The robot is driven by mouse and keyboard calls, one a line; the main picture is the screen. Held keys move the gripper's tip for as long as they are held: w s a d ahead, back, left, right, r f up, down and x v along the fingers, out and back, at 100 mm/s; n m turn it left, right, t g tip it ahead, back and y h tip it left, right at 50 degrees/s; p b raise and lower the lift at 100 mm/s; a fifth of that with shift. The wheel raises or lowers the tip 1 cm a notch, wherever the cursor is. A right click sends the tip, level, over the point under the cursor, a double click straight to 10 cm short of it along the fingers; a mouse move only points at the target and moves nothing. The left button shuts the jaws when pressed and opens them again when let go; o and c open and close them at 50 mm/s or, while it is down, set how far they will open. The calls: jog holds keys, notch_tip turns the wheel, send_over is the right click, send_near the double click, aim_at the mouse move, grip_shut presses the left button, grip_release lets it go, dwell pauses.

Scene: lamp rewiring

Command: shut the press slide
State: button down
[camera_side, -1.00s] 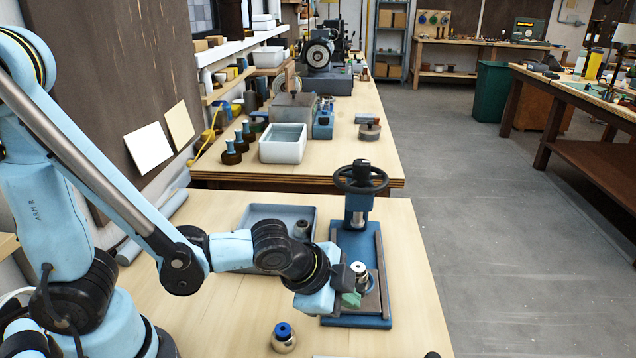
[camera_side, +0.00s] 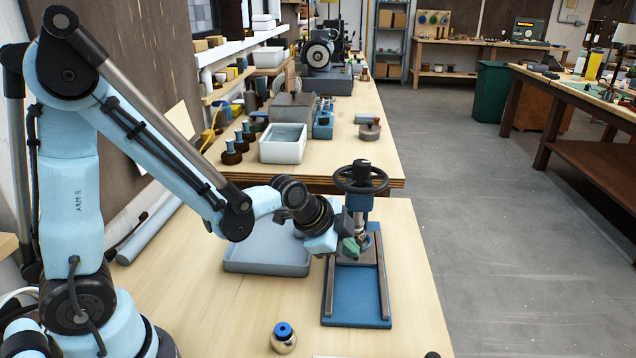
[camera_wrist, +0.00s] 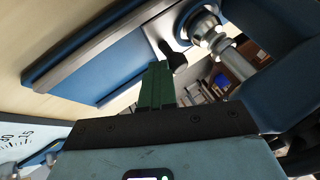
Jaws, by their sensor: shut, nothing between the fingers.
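The blue press (camera_side: 357,300) stands on the bench, with two dark rails along its bed and a black handwheel (camera_side: 360,179) on top. Its grey slide plate (camera_side: 368,256) sits at the back of the rails, under the press head, carrying a silver fitting that is partly hidden. The front of the bed is bare. My gripper (camera_side: 349,249) has green fingers, shut and empty, at the slide's left side. In the wrist view the fingers (camera_wrist: 156,86) point at a black knob (camera_wrist: 174,58) by the slide; I cannot tell whether they touch. The silver fitting (camera_wrist: 207,28) shows beyond.
A grey-blue tray (camera_side: 267,268) lies left of the press, under my forearm. A brass piece with a blue top (camera_side: 284,337) stands at the front of the bench. A white bin (camera_side: 283,146) stands on the bench behind. The bench between tray and brass piece is clear.

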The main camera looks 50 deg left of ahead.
jog(key=shift+w+a, duration=0.2)
jog(key=shift+a, duration=0.05)
jog(key=s, duration=0.1)
jog(key=s+d, duration=0.2)
jog(key=s, duration=0.1)
jog(key=shift+s+d+r, duration=0.1)
jog(key=shift+r, duration=0.2)
jog(key=s+a+r+n+y, duration=0.1)
jog(key=s+a+r+n, duration=0.4)
jog(key=s+r+n, duration=0.3)
jog(key=n, duration=0.3)
jog(key=shift+s+a+r+y, duration=0.2)
jog(key=shift+s+a+y, duration=0.05)
jog(key=shift+a+y, duration=0.1)
dwell(1.0)
